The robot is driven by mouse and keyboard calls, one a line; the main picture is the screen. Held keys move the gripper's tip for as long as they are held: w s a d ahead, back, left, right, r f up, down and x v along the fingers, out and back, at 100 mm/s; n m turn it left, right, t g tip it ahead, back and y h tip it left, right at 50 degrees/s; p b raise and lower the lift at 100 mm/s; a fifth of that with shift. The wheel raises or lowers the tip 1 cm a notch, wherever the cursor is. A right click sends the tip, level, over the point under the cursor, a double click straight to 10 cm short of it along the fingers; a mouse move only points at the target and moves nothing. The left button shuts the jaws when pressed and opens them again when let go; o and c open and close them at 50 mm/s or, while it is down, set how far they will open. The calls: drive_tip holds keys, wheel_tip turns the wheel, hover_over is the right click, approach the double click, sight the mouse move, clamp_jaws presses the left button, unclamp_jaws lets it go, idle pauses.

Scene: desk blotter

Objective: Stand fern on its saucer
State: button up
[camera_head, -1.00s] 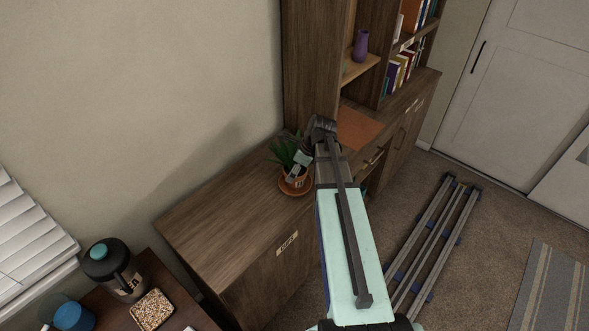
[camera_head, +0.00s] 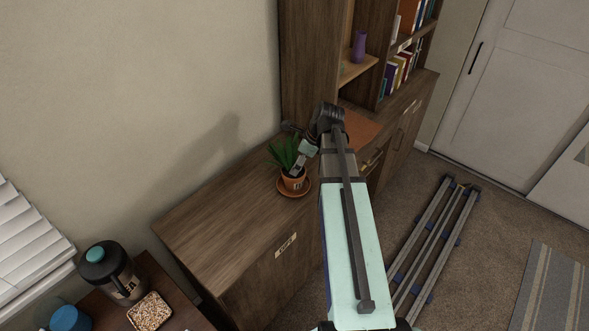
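The fern (camera_head: 283,152) is a spiky green plant in a small terracotta pot (camera_head: 293,183) with a pale label. The pot looks upright on its round terracotta saucer (camera_head: 308,187), which lies on the wooden cabinet top. My gripper (camera_head: 300,150) is at the upper right of the pot, beside and partly behind the leaves. Its fingertips are small and overlapped by the plant, so I cannot tell how they are set or whether they touch the pot.
The cabinet top (camera_head: 220,220) is clear to the left of the saucer. A tall bookcase (camera_head: 308,70) and an orange-brown blotter (camera_head: 362,128) are behind and right of my arm. A dark jar (camera_head: 112,272) and a seed tray (camera_head: 150,311) stand at lower left.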

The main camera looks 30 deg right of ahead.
drive_tip(key=v, duration=0.6)
drive_tip(key=shift+r+b, duration=0.25)
drive_tip(key=shift+b, duration=0.1)
drive_tip(key=shift+d, duration=0.1)
